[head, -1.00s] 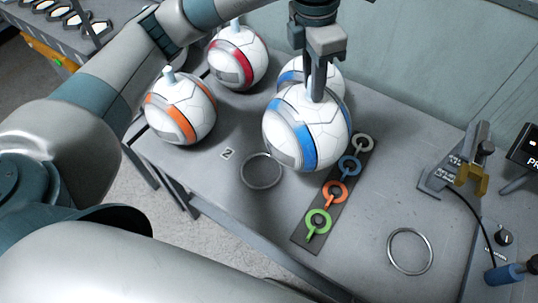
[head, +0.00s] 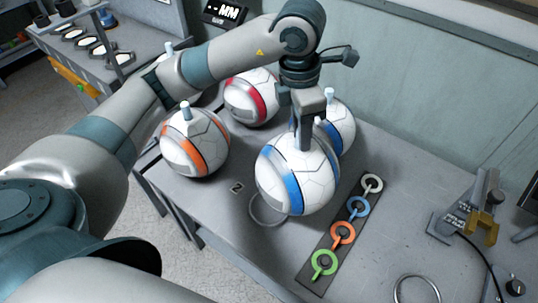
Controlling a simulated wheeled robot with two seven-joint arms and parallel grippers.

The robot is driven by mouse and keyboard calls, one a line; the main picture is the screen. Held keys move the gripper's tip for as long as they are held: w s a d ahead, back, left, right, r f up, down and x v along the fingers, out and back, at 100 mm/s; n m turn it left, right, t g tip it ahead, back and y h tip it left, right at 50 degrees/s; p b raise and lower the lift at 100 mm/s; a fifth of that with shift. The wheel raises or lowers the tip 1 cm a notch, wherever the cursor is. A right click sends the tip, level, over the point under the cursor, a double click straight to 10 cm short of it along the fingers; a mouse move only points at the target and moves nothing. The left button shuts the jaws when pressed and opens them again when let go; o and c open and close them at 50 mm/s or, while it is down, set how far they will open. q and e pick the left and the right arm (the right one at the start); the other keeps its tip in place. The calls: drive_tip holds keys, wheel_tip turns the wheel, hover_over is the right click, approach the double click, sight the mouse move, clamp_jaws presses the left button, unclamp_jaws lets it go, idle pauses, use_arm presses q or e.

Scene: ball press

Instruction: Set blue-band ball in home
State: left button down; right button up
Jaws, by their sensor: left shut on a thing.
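My left gripper (head: 304,143) is shut on the top of a white ball with a blue band (head: 318,183). Its fingers point down and hide the ball's stem. The held ball covers the far right part of a thin ring (head: 254,212) on the table, beside a "2" label (head: 237,188). I cannot tell how far the ball is above the table. A second blue-band ball (head: 342,124) stands just behind, partly hidden by the gripper and the held ball. My right gripper is not in view.
An orange-band ball (head: 208,137) and a red-band ball (head: 245,95) stand to the left and behind. A dark strip with several coloured rings (head: 318,277) lies at right. Another ring (head: 398,290) is at the front right, near a bracket (head: 484,229). The table between strip and bracket is clear.

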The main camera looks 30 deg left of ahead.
sight(268, 152)
use_arm(q)
drive_tip(key=s+a+f, duration=0.1)
drive_tip(key=a, duration=0.1)
drive_tip(key=s+a+f+p, duration=0.1)
drive_tip(key=a, duration=0.1)
drive_tip(key=s+a+f+p, duration=0.1)
drive_tip(key=a+f, duration=0.1)
drive_tip(key=shift+f, duration=0.1)
drive_tip(key=shift+a+f+p, duration=0.1)
drive_tip(key=shift+f+p, duration=0.8)
drive_tip(key=shift+f, duration=1.05)
